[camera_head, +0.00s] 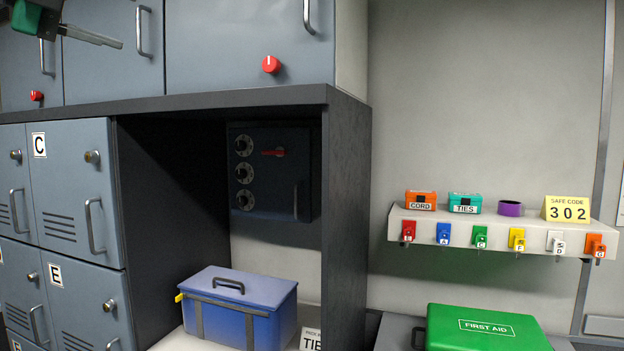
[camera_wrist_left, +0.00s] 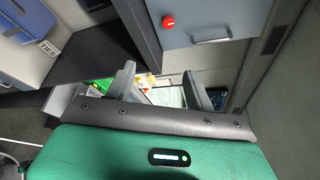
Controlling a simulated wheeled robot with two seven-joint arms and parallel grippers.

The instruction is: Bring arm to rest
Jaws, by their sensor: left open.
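My left gripper (camera_head: 92,35) is at the top left corner of the head view, in front of the upper grey cabinets. Its green body is cut off by the frame edge and one grey finger points right. In the left wrist view the gripper (camera_wrist_left: 158,84) shows two fingers spread apart, with nothing held between them. Past the fingers is a light space with papers and small coloured items, too small to tell. My right gripper is in neither view.
Upper cabinets with red knobs (camera_head: 270,64) and handles (camera_head: 143,31) are close to the left gripper. A blue box (camera_head: 238,310) stands in the open bay below. A shelf (camera_head: 480,226) with hanging keys and a green first aid box (camera_head: 480,328) are at right.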

